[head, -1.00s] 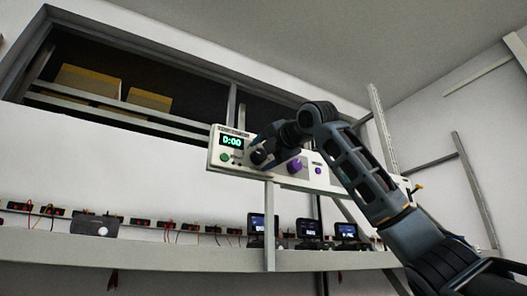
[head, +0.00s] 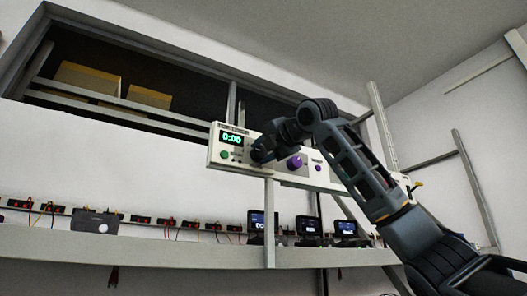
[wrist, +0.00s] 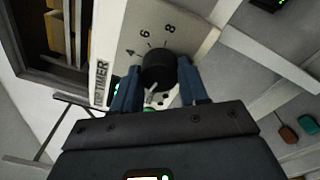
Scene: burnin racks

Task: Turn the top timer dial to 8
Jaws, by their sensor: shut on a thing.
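Below runs a long shelf (head: 150,248) with several small screens and wired units. A post (head: 269,225) stands under the panel.

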